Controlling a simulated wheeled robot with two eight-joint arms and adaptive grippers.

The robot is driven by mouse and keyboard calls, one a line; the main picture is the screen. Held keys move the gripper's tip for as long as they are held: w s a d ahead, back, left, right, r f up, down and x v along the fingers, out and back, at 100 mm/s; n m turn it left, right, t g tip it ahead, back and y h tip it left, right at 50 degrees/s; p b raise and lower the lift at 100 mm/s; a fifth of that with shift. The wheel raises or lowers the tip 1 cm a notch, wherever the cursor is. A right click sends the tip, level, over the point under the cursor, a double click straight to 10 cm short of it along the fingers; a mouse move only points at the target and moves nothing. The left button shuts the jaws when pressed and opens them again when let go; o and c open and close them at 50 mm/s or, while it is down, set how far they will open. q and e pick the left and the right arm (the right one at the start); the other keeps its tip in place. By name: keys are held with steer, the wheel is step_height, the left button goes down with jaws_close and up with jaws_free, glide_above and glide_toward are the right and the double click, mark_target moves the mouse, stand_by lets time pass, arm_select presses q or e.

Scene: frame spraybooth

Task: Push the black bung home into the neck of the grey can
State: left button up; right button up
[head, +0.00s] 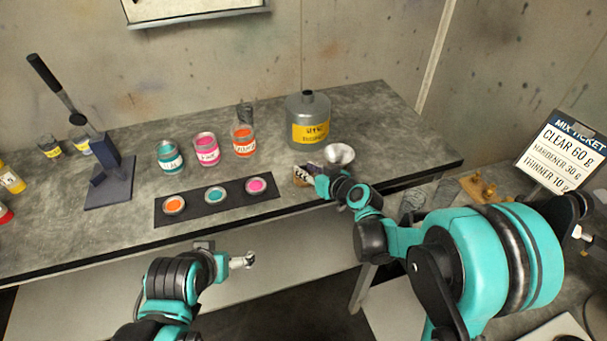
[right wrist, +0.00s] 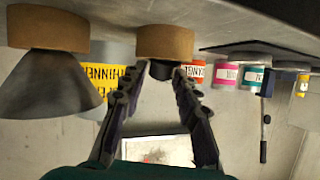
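The grey can (head: 307,112) stands upright on the bench with a yellow label, its short neck on top and no bung visible in it. In the right wrist view, which is upside down, the black bung (right wrist: 160,70) sits on a round cork-brown stand (right wrist: 164,42). My right gripper (right wrist: 157,76) is open, its fingers on either side of the bung, with a small gap visible on one side. In the head view the right gripper (head: 312,181) is at the bench's front edge, and the bung is hidden. My left gripper (head: 246,260) is in front of the bench, empty; its opening is unclear.
A funnel (head: 339,154) stands close beside the right gripper, on its own cork-brown stand (right wrist: 47,28). Several paint jars (head: 206,148) stand left of the can. A dark strip (head: 236,197) with small open pots lies in front. The bench right of the can is clear.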

jaws_close()
